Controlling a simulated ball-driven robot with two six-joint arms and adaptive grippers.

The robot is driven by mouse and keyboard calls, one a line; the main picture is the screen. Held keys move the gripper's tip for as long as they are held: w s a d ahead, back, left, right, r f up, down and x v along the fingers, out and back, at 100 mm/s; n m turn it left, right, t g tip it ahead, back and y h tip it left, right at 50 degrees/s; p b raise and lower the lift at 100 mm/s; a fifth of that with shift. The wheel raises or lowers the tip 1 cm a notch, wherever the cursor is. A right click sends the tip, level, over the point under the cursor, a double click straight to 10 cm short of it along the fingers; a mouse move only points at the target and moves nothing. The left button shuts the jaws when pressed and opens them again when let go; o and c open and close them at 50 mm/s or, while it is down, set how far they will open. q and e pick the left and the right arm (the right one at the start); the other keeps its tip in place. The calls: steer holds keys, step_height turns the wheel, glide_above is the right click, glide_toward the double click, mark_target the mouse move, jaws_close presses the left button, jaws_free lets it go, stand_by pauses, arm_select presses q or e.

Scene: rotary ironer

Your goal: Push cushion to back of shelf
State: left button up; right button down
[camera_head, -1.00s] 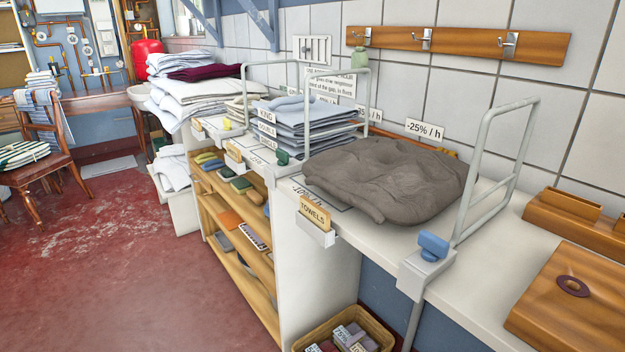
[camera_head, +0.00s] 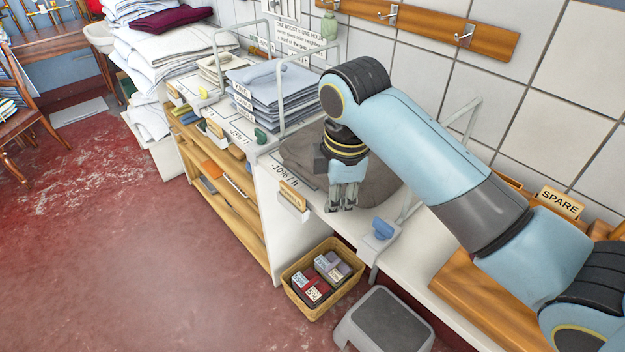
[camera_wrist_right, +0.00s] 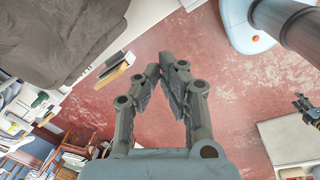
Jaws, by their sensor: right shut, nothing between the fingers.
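The grey-brown cushion (camera_head: 380,190) lies on the white shelf (camera_head: 428,246) between two pale metal dividers, partly hidden behind my right arm. It also shows in the right wrist view (camera_wrist_right: 65,35) at the top left. My right gripper (camera_head: 342,208) is shut and empty, fingers pointing down, in front of the cushion near the shelf's front edge. I cannot tell whether it touches the cushion. In the right wrist view its fingertips (camera_wrist_right: 173,60) meet against the red floor, apart from the cushion in the picture.
Folded blue-grey linen (camera_head: 265,95) stands left of the cushion, beyond a metal divider (camera_head: 299,85). A tag holder (camera_head: 293,200) and a blue clamp (camera_head: 383,229) sit on the front edge. A basket (camera_head: 322,278) and a grey step stool (camera_head: 386,325) stand below.

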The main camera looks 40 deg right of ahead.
steer(key=w+d+r+n+g, duration=0.1)
steer(key=w+r+n, duration=0.2)
steer(key=w+n, duration=0.5)
steer(key=shift+m+y, duration=0.3)
steer(key=shift+m, duration=0.3)
steer(key=f, duration=0.9)
steer(key=shift+w+d+f, duration=0.2)
steer(key=shift+w+f, duration=0.15)
steer(key=shift+w, duration=0.1)
